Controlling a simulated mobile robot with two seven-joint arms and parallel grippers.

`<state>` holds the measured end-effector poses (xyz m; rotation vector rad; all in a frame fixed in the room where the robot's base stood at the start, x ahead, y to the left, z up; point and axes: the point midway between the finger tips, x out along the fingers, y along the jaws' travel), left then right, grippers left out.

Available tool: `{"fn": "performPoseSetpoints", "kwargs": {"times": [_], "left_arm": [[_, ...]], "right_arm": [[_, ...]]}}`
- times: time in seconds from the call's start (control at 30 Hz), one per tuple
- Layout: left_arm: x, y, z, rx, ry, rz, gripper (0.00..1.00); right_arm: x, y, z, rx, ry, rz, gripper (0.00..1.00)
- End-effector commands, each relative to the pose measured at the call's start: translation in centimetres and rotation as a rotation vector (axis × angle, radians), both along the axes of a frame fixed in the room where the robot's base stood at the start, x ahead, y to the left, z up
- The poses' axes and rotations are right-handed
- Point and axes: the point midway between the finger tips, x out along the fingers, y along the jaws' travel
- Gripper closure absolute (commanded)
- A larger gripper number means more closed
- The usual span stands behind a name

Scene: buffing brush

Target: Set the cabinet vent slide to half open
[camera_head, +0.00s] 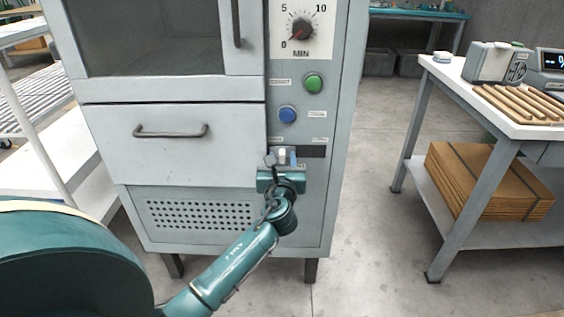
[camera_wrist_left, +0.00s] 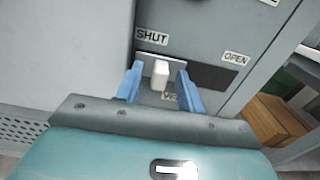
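The vent slide has a small whitish knob (camera_wrist_left: 160,72) at the left end of a dark slot (camera_wrist_left: 222,78), below the SHUT label (camera_wrist_left: 152,37). The OPEN label (camera_wrist_left: 235,58) is at the slot's right end. In the head view the slot (camera_head: 313,151) is low on the cabinet's right panel. My left gripper (camera_wrist_left: 160,84) is at the knob, one blue finger on each side. Gaps show between the knob and both fingers, so it is open around the knob. In the head view the left gripper (camera_head: 281,161) partly hides the knob. My right gripper is not in view.
The grey cabinet (camera_head: 170,165) has a drawer handle (camera_head: 170,132), a blue button (camera_head: 288,114), a green button (camera_head: 313,83) and a dial (camera_head: 302,29) above the slot. A workbench (camera_head: 480,80) stands to the right, with free floor between.

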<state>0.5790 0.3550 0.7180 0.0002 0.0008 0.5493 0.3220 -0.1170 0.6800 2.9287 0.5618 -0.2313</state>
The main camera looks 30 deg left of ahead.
Motion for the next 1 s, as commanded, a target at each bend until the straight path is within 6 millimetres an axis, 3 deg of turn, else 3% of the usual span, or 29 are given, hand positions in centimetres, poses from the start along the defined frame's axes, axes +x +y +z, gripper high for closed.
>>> {"fn": "performPoseSetpoints", "kwargs": {"times": [0.23,0.7,1.0], "left_arm": [[0.04,0.05,0.03,0.000,0.000,0.000,0.63],[0.02,0.03,0.01,0.000,0.000,0.001,1.00],[0.01,0.03,0.00,0.000,0.000,0.001,1.00]], "right_arm": [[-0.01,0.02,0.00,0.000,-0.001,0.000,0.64],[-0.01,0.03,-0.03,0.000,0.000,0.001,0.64],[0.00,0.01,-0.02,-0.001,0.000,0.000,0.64]]}}
